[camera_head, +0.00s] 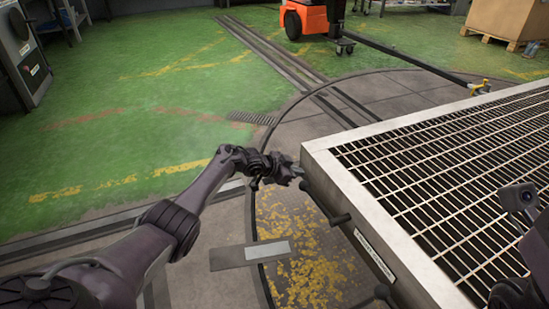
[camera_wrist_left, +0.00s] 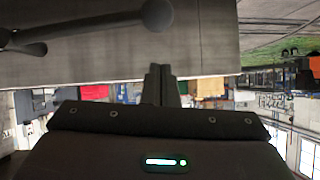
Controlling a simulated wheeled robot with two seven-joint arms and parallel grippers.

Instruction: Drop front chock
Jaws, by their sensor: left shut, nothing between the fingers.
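My left gripper (camera_head: 292,172) is shut and empty, beside the near left corner of the grated metal cart (camera_head: 320,158). Its closed fingertips also show in the left wrist view (camera_wrist_left: 160,70), against the cart's grey side (camera_wrist_left: 205,40). A dark lever with a round knob (camera_head: 340,218) sticks out from the cart's side; a dark rod with a ball end (camera_wrist_left: 157,14) shows in the wrist view, apart from the fingertips. I cannot make out which part is the front chock. Part of my right arm shows at the right edge; its fingers cannot be made out.
A flat grey plate (camera_head: 248,255) lies across the turntable's edge. Rails (camera_head: 262,45) run back over the green floor. The floor at left is clear.

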